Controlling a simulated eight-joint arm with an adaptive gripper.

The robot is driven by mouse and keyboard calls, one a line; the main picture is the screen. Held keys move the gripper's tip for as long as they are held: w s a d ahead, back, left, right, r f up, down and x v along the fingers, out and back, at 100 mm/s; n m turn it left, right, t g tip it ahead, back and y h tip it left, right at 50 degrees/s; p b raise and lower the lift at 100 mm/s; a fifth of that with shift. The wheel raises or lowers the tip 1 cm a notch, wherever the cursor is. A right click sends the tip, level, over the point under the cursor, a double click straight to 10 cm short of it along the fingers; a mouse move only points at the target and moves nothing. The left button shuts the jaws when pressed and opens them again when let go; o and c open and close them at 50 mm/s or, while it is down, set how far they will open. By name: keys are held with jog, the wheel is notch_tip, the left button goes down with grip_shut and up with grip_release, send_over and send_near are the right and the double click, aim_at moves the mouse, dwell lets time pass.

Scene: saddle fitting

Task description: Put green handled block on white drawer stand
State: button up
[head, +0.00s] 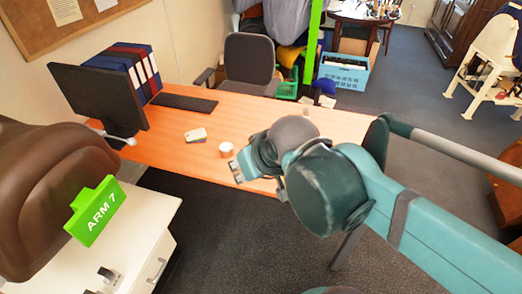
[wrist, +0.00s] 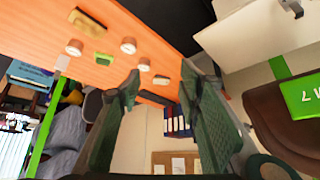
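A small green block (wrist: 103,59) lies on the orange desk in the wrist view; its handle is too small to make out. I cannot see this block in the head view, where my arm covers part of the desk. The white drawer stand (head: 138,212) is at the lower left in the head view, with a drawer handle on its front. A white surface with a handle, likely the stand (wrist: 262,30), shows at the upper right of the wrist view. My gripper (wrist: 160,72) is open and empty. In the head view it (head: 237,172) is above the desk's front edge.

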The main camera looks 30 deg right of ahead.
dwell(0.4)
jog(key=w+d+f+m+g, duration=0.15)
jog(key=w+d+m, duration=0.45)
jog(key=w, duration=0.6)
jog(key=w+d+m+g, duration=0.2)
jog(key=w+d+m, duration=0.35)
jog(key=w, duration=0.65)
jog(key=w+d+f+m+g, duration=0.1)
jog(key=w+d+f+m, duration=0.2)
jog(key=w+d+f, duration=0.2)
jog(key=w+d+f+m+g, duration=0.1)
jog(key=w+d+f+m, duration=0.3)
jog(key=d+f, duration=0.3)
jog(key=w+d+f+m+g, duration=0.1)
jog(key=w+d+f+m, duration=0.2)
jog(key=w+d+f, duration=0.3)
jog(key=shift+w+f+m+g, duration=0.2)
jog(key=shift+f, duration=1.1)
jog(key=shift+w+f+m+g, duration=0.15)
jog(key=shift+f, duration=1.1)
jog(key=shift+d+f, duration=0.2)
jog(key=shift+f, duration=0.25)
